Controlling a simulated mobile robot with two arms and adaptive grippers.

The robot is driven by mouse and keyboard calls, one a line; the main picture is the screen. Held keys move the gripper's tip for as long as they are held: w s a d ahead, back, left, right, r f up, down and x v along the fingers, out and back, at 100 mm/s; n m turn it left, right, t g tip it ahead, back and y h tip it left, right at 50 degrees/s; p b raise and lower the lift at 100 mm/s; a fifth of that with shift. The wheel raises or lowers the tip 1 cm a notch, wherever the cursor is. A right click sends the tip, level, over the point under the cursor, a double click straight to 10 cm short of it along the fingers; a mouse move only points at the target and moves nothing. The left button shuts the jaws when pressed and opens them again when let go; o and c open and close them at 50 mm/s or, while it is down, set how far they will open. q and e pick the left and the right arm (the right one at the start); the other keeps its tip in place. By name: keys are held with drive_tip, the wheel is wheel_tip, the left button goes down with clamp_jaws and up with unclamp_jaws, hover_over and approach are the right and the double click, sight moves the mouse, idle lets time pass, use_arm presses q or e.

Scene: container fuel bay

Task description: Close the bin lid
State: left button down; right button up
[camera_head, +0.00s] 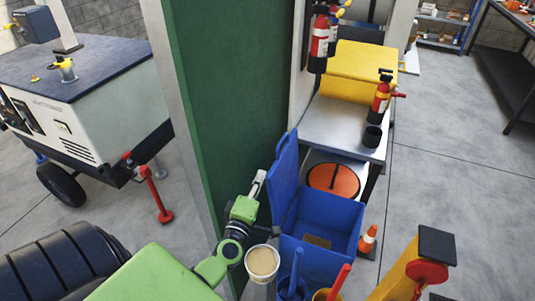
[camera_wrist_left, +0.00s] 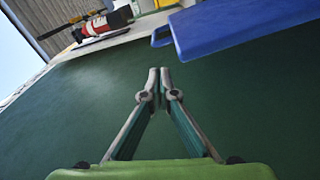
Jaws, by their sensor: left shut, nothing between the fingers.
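The blue bin (camera_head: 342,212) stands at the lower middle of the head view, its top open and a small brown patch inside. Its blue lid (camera_head: 284,178) stands up, tilted back on the bin's left side. The lid also shows as a blue slab in the left wrist view (camera_wrist_left: 235,28), at the upper right. My left gripper (camera_head: 261,174) is shut and empty. It is left of the lid, between the lid and the green panel, and looks apart from the lid in the wrist view. My right gripper is not in view.
A green panel (camera_head: 215,90) rises close left of my left gripper. A cup (camera_head: 262,263) and blue and yellow containers with handles stand in front of the bin. A metal table (camera_head: 335,122) with a yellow box (camera_head: 355,72) is behind. Open floor (camera_head: 450,170) lies right.

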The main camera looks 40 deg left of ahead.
use_arm(q)
drive_tip(key=x, duration=1)
drive_tip(key=shift+a+r, duration=0.2)
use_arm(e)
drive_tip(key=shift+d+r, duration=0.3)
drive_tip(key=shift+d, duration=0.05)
use_arm(q)
drive_tip(key=shift+d, duration=0.1)
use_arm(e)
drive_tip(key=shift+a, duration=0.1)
